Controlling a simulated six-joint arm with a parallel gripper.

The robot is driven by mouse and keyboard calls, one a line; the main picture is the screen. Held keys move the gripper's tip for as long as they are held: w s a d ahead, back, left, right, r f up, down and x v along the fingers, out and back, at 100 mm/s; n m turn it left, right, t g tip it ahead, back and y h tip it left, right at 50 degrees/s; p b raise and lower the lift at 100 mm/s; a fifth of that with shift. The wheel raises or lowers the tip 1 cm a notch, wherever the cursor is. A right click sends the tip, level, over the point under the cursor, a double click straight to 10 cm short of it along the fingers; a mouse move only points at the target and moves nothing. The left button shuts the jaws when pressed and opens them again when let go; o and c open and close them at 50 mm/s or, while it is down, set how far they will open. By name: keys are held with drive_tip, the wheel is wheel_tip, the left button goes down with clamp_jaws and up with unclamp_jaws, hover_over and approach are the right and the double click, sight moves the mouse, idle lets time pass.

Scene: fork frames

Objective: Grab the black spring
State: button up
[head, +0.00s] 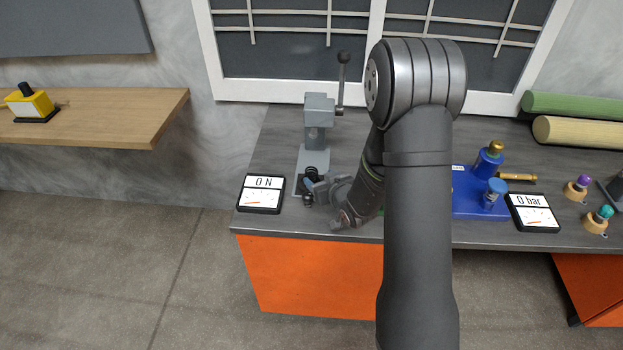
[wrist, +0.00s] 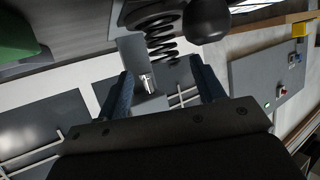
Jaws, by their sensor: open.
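The black spring (wrist: 160,38) shows in the wrist view as an open coil, just beyond my fingertips and roughly centred between them. My gripper (wrist: 161,70) is open, with one blue finger on each side and nothing held between them. In the head view my gripper (head: 313,189) is at the front of the grey press (head: 313,158), low over the bench. Dark parts sit beside the fingers there, but the spring's outline is too small and partly covered to make out clearly.
The press lever has a black ball knob (wrist: 208,18), close to the spring in the wrist view. A gauge reading 0 N (head: 261,193) lies left of the gripper. A blue device (head: 470,199) and a 0 bar gauge (head: 532,212) are to the right.

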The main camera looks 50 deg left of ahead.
sight(313, 174)
drive_tip(key=shift+s+x, duration=0.15)
drive_tip(key=shift+x, duration=1.4)
drive_tip(key=shift+s+x, duration=0.15)
drive_tip(key=shift+x, duration=1.35)
drive_tip(key=shift+f, duration=0.1)
drive_tip(key=c, duration=1.1)
drive_tip(key=shift+c, duration=0.4)
